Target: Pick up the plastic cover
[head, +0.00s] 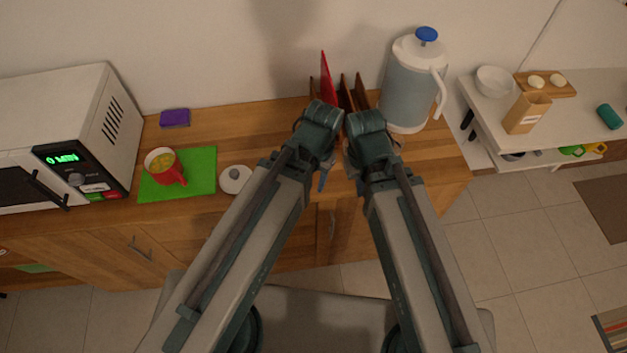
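A small white round lid with a dark knob (235,179) lies on the wooden counter, at the right edge of the green mat; it is the thing in view that looks most like the plastic cover. My two arms reach forward over the counter, their ends close together in front of the rack. My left gripper (322,181) is mostly hidden under its arm, to the right of the lid and apart from it. My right gripper (360,163) is beside it, largely covered by its own wrist. I cannot see the fingers of either clearly.
A microwave (70,125) is at left, a purple box (174,118) behind.

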